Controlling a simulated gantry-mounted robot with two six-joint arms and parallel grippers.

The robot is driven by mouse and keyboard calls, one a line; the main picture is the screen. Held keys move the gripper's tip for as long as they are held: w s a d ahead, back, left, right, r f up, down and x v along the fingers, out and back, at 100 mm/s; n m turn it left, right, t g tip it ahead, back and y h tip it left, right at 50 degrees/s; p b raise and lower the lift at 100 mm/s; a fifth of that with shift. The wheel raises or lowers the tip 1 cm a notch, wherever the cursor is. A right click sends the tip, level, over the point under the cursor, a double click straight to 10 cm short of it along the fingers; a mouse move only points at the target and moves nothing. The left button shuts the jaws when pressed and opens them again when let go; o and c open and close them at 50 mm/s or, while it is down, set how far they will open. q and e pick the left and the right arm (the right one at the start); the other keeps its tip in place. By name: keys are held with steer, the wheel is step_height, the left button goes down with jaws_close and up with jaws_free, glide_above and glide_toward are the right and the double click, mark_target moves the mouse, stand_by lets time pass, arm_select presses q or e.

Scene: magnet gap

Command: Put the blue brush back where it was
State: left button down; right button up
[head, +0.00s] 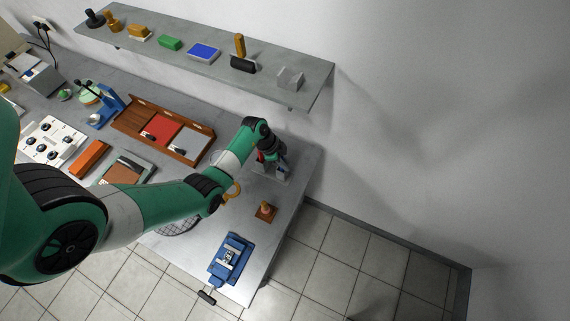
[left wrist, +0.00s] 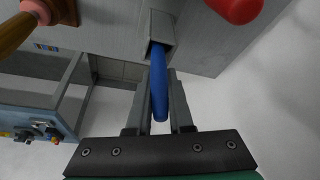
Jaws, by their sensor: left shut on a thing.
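The blue brush (left wrist: 160,85) shows in the left wrist view as a long blue handle lying between the two fingers of my left gripper (left wrist: 160,105). The gripper is shut on it. The handle's far end meets a grey square-sided piece (left wrist: 161,30); I cannot tell whether it is inside that piece or only in front of it. In the head view my left gripper (head: 275,160) is over the back right part of the bench, and its own links hide most of the brush. My right gripper is not in view.
A red rounded object (left wrist: 238,8) is close to the grey piece. A wooden-handled stamp (head: 265,210) and a blue device (head: 231,259) stand toward the bench's right end. A wooden tray (head: 165,133) lies left of the gripper. A wall shelf (head: 285,68) hangs behind.

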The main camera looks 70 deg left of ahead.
arm_select(q)
steer(key=shift+f, duration=0.2)
steer(key=c, duration=0.8)
jaws_free()
steer(key=p+v, duration=0.4)
steer(key=v, duration=0.8)
steer(key=shift+r, duration=0.2)
